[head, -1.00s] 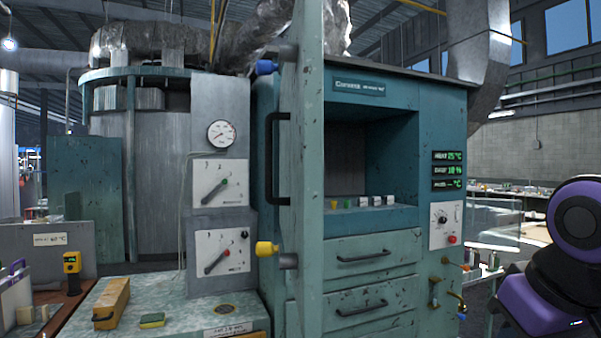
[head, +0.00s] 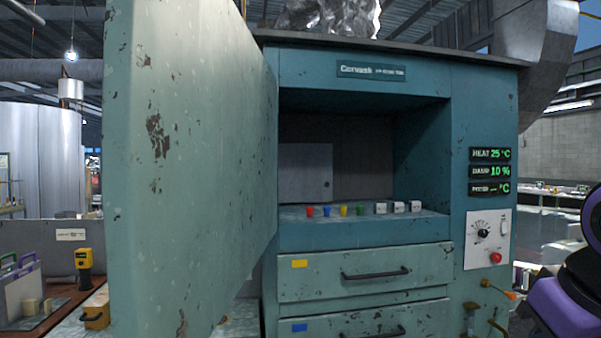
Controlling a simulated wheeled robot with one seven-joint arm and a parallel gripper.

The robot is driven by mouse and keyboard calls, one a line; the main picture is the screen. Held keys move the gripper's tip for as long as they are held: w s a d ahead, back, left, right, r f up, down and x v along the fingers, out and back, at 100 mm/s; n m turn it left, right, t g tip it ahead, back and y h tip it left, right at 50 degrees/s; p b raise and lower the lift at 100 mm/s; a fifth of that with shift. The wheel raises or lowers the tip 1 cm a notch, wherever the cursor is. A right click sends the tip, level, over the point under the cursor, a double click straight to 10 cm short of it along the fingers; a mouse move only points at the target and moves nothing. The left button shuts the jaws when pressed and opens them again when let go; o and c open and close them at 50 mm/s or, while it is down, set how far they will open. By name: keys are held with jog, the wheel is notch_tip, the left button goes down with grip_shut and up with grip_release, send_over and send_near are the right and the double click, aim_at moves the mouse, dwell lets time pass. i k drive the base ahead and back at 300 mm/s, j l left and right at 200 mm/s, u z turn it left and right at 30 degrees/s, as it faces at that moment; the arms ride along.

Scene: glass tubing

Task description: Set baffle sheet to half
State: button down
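The teal oven cabinet (head: 362,55) stands ahead with its chamber open. Inside, a lighter grey sheet (head: 305,172) with a small dark spot near its right edge covers the left part of the darker back wall (head: 365,158). It may be the baffle sheet, but I cannot tell for sure. Displays on the right read HEAT 25 °C (head: 490,154), DAMP 10 % (head: 490,171) and a third with no value (head: 490,189). My gripper is out of view; only a purple and black part of my arm shows at the right edge.
The open oven door (head: 190,150) fills the left of the view. Small coloured pieces (head: 343,210) and white blocks (head: 398,207) sit on the chamber's front ledge. Two drawers (head: 370,272) lie below. A dial panel (head: 487,238) and valves are at right.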

aim_at(304, 172)
jog(key=i+l+u, duration=0.1)
jog(key=i, duration=0.45)
jog(key=i+l+u, duration=0.1)
jog(key=i+l, duration=0.15)
jog(key=i, duration=0.3)
